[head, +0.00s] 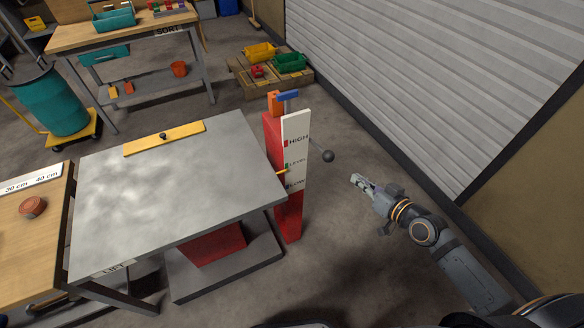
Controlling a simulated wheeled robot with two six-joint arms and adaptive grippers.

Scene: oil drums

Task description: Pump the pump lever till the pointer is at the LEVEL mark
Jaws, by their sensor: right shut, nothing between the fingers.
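The pump lever (328,156) sticks out to the right of the red post (289,222) and ends in a dark ball knob. The white scale board (295,125) on the post carries the marks HIGH, LEVEL and LOW from top to bottom. The orange pointer (281,171) at the table's edge is a little below the green LEVEL mark (287,165) and above LOW. The grey lift table (215,205) stands left of the post. My right gripper (357,180) is shut and empty, to the right of and slightly below the knob, apart from it. My left gripper is not in view.
A yellow bar (165,138) with a dark knob lies on the lift table's far edge. A wooden bench (30,245) stands at left. A pallet with bins (270,75) is behind. Floor right of the post is clear up to the shutter.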

